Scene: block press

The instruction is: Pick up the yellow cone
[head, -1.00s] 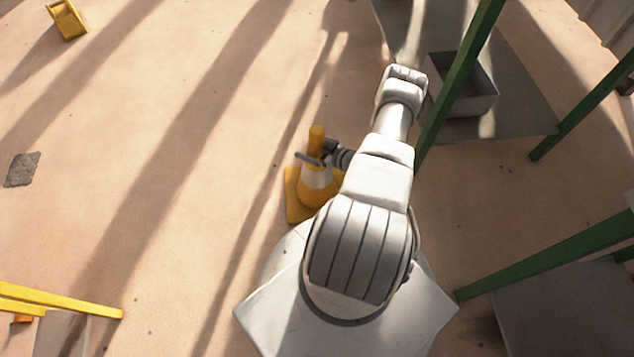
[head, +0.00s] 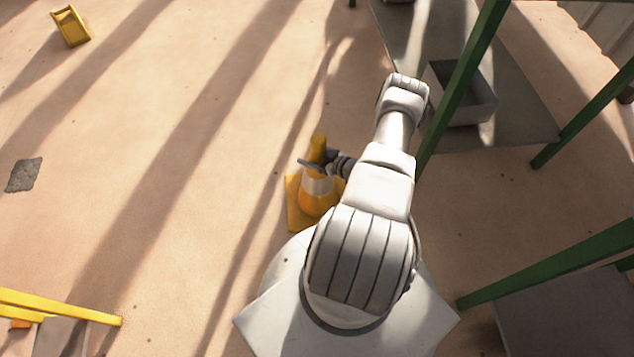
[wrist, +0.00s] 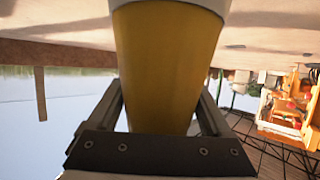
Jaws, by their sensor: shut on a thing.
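The yellow cone (head: 317,204) stands close in front of my base in the head view, with a pale band and a square yellow base. My gripper (head: 316,161) is shut on the cone's upper part, with a dark finger across it. My arm hides the right side of the cone's base. In the wrist view the cone's yellow body (wrist: 168,65) fills the middle between the two fingers. I cannot tell whether its base touches the ground.
Green posts (head: 462,85) rise on the right, close to my arm. A grey open box (head: 478,108) lies behind one. Yellow bars (head: 60,305) are at lower left, and a yellow object (head: 70,27) lies far left. The sandy ground (head: 150,180) on the left is mostly clear.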

